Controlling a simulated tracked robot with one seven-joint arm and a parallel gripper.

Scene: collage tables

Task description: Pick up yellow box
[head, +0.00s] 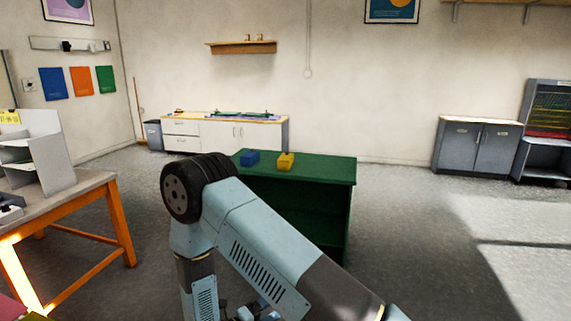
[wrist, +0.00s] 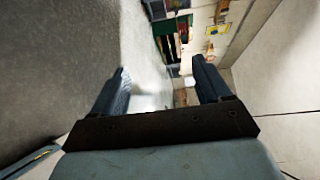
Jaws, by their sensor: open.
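The yellow box (head: 286,161) sits on top of a green table (head: 318,171) in the head view, near the middle of its top. In the head view my arm covers the front left of the green table, and the gripper is mostly hidden low in the picture.
A wooden table (head: 92,184) with a grey shelf unit (head: 50,150) stands at the left. A white cabinet (head: 217,133) is at the back wall and grey cabinets (head: 476,146) at the back right. The floor (head: 420,235) right of the green table is clear.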

